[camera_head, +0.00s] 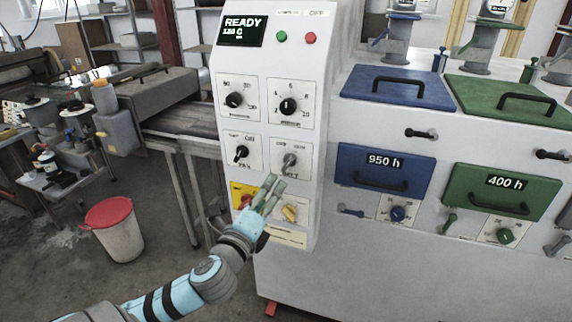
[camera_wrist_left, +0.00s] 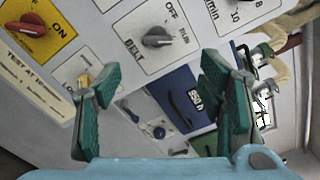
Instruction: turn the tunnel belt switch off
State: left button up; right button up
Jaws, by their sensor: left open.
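The belt switch (camera_head: 290,161) is a grey knob on a white plate on the upright control panel. In the left wrist view the belt switch (camera_wrist_left: 157,37) is near the top, with BELT, OFF and RUN printed around it. Its bar seems to lie towards RUN. My left gripper (camera_head: 271,191) is open and empty, with its green fingers just below the belt plate in the head view. In the left wrist view the left gripper (camera_wrist_left: 162,95) has its fingers wide apart, clear of the knob. My right gripper is not in view.
The fan switch (camera_head: 241,152) is left of the belt plate. A yellow ON plate (camera_wrist_left: 38,30) and a yellow knob (camera_head: 289,213) sit near my fingers. Two dials (camera_head: 288,105) and a READY display (camera_head: 243,30) are above. Blue drawer (camera_head: 385,169) is to the right.

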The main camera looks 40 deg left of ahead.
aim_at(285, 165)
pick_arm(q)
jog(key=x, duration=1.3)
jog(key=shift+w+a+f, duration=0.15)
jog(key=shift+w+a, duration=0.05)
jog(key=shift+a, duration=0.05)
jog(key=shift+s, duration=0.1)
jog(key=shift+c, duration=0.9)
jog(key=c, duration=1)
